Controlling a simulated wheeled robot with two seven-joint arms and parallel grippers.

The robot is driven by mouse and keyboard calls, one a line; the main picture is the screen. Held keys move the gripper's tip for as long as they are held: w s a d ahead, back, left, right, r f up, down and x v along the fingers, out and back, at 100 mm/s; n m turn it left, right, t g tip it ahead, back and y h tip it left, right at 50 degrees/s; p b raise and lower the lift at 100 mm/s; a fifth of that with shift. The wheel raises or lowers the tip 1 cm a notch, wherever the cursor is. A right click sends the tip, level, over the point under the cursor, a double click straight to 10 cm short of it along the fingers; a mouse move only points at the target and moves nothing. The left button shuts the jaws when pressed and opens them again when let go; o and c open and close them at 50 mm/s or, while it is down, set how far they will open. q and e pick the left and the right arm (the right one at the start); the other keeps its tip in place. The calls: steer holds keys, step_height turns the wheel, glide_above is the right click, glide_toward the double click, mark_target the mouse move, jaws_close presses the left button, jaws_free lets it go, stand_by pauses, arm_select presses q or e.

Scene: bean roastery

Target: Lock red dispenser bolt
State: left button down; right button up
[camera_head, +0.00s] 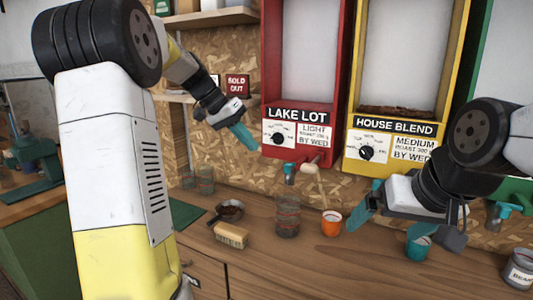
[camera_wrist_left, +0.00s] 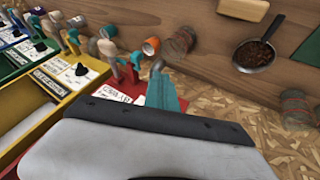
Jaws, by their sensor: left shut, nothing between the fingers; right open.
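The red dispenser (camera_head: 299,107), labelled LAKE LOT, hangs on the board wall. A teal-tipped part (camera_head: 289,170) and a wooden handle (camera_head: 312,180) hang under its outlet. I cannot tell which is the bolt, or its position. My left gripper (camera_head: 244,136) is shut and empty, left of the dispenser's lower edge and apart from it. In the left wrist view its teal fingertips (camera_wrist_left: 161,85) show near the dispenser's label (camera_wrist_left: 112,95). My right gripper (camera_head: 392,215) is open, below the yellow dispenser (camera_head: 398,127), with no object seen held.
On the wooden counter stand a glass jar (camera_head: 287,215), an orange cup (camera_head: 332,223), a teal cup (camera_head: 419,240) and a lidded tin (camera_head: 520,268). A shelf (camera_head: 212,16) is behind my left arm.

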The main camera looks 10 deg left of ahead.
arm_select(q)
steer(key=shift+v, duration=1.6)
steer(key=s+d+f+n+t+y, duration=0.1)
steer(key=s+f, duration=0.1)
steer(key=s, duration=0.6)
steer(key=s+d+f+n+t+y, duration=0.1)
steer(key=s+d+f+n+y, duration=0.1)
steer(key=s, duration=0.7)
steer(key=s+d+f+n+t+y, duration=0.1)
steer(key=s+f, duration=0.3)
steer(key=s, duration=0.4)
steer(key=shift+s+d+t+y, duration=0.15)
steer(key=shift+s+t+y, duration=0.15)
steer(key=shift+s+y, duration=0.1)
